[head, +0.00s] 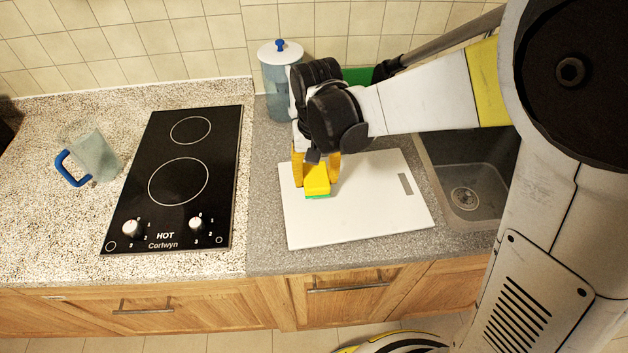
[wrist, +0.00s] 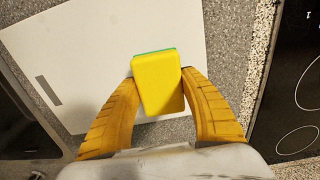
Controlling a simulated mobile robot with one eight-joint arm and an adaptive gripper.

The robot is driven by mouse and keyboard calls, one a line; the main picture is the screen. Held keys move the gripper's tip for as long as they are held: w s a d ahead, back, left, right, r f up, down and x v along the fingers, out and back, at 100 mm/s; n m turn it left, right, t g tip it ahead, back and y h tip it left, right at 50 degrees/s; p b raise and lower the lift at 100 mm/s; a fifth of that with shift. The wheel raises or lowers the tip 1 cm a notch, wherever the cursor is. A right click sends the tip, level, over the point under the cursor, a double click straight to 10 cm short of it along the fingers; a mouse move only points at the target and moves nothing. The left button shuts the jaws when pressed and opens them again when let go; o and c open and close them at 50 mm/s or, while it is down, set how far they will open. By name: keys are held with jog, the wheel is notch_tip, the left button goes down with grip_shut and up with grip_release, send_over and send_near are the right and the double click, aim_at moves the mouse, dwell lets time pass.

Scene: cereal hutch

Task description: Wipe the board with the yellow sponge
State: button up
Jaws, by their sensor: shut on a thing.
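The white board (head: 362,217) lies flat on the grey counter between the stove and the sink. It also shows in the wrist view (wrist: 100,55), with a grey slot near one end. My gripper (head: 317,172) is over the left, back part of the board. It is shut on the yellow sponge (head: 317,180), which has a green underside. In the wrist view the sponge (wrist: 157,82) sits between the two yellow fingers. I cannot tell whether its green side touches the board.
A black two-ring stove (head: 180,180) is left of the board, and a sink (head: 467,185) is to its right. A clear canister with a blue knob (head: 279,78) stands behind. A jug with a blue handle (head: 93,157) is at far left. A green object (head: 358,75) is by the wall.

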jog(key=shift+a+r+p, duration=0.1)
jog(key=shift+r+p, duration=1.35)
jog(key=shift+r, duration=0.8)
